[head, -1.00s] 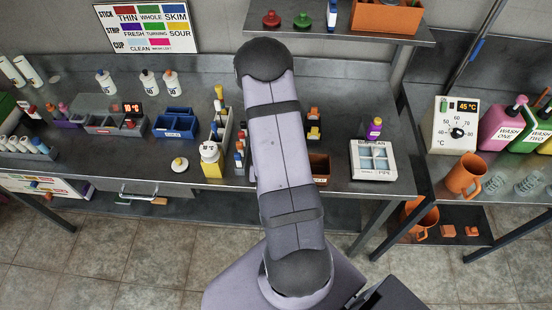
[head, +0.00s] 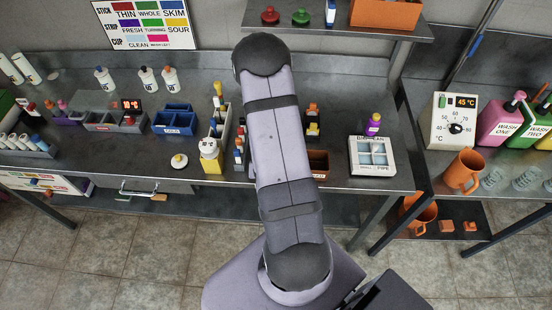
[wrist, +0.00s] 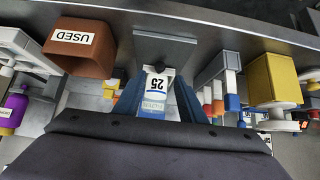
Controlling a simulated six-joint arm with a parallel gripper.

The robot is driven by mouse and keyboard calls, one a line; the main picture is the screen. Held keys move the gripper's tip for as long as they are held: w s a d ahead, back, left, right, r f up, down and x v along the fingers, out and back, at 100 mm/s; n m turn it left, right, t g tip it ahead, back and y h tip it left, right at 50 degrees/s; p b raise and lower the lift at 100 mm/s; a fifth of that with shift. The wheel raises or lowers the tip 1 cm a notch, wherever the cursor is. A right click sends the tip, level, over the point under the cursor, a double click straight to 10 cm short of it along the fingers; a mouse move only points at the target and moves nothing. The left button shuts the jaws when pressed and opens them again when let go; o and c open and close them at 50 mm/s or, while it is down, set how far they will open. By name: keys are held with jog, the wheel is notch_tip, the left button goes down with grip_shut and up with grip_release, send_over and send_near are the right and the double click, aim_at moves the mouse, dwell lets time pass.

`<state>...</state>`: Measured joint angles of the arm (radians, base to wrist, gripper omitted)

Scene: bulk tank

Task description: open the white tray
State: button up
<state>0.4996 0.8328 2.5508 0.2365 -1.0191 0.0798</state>
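The white tray (head: 357,172) sits near the front edge of the bench, right of my arm, in the head view. It has pale blue compartments and dark lettering on its rims. I cannot tell whether a clear cover lies on it. My gripper is hidden behind my arm in the head view. In the wrist view, two dark blue pieces stand on either side of a white piece marked 25 (wrist: 156,88). They may be my fingers, but contact is unclear. My gripper is well left of the tray.
A brown box labelled USED (wrist: 75,48) shows at the left of the wrist view, and a yellow container (wrist: 272,80) at the right. A purple bottle (head: 373,125) stands at the tray's back edge. An orange jug (head: 462,172) stands farther right.

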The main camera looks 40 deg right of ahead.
jog(key=shift+b+x, duration=0.85)
jog(key=shift+x, duration=0.05)
jog(key=shift+w+d+f, duration=0.15)
jog(key=shift+p+x, duration=0.9)
jog(key=shift+x, duration=1.3)
grip_shut()
